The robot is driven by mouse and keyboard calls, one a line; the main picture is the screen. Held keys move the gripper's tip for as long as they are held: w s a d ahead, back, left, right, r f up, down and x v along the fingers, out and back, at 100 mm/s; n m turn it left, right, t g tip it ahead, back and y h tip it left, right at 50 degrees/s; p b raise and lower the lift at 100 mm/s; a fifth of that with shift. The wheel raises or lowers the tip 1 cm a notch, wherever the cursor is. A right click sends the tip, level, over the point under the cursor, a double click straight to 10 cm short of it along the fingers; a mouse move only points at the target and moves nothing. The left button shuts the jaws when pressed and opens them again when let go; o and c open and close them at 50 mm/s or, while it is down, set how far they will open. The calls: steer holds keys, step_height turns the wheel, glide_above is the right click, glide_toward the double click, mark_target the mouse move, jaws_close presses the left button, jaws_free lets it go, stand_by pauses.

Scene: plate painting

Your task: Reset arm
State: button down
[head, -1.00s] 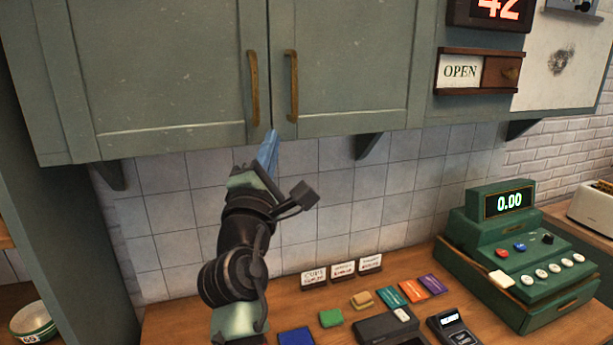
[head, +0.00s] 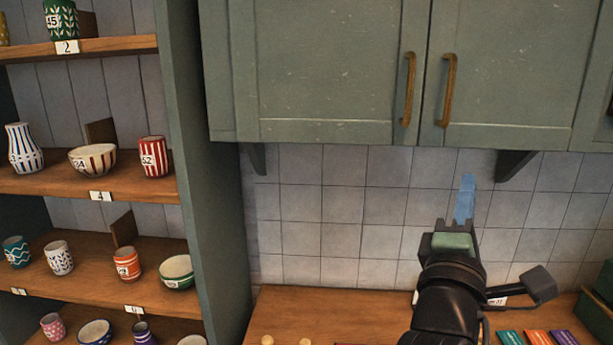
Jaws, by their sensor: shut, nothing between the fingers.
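My gripper (head: 465,200) shows at the lower right of the head view, with its blue fingers pointing up and pressed together. Nothing is between them. It stands in front of the tiled wall, below the green wall cabinet (head: 330,75) and above the wooden counter (head: 315,310). It looks apart from the cabinet. My dark arm hides part of the counter behind it.
Wooden shelves (head: 90,192) with painted cups, bowls and a vase stand at the left, ending at a green side panel (head: 205,200). Coloured cards (head: 537,337) lie on the counter at the lower right. The counter left of my arm is mostly clear.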

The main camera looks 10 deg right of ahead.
steer(key=s+a+r+m+t+y+b, duration=0.1)
steer(key=s+a+r+m+t+y, duration=0.2)
steer(key=a, duration=0.5)
steer(key=s+a+r+m+t+y, duration=0.3)
steer(key=s+a+r+m+y, duration=0.2)
steer(key=s+a+r+m, duration=0.1)
steer(key=s+a+r+m+t+y+b, duration=0.1)
steer(key=s+a+r+m+t+y, duration=0.2)
steer(key=a, duration=0.9)
steer(key=s+r+m+y, duration=0.1)
steer(key=s+r+m, duration=0.1)
steer(key=s+r, duration=0.1)
steer(key=shift+s+a+r+y+b, duration=0.2)
steer(key=shift+r+y+b, duration=0.15)
steer(key=shift+r, duration=0.4)
steer(key=shift+d, duration=0.1)
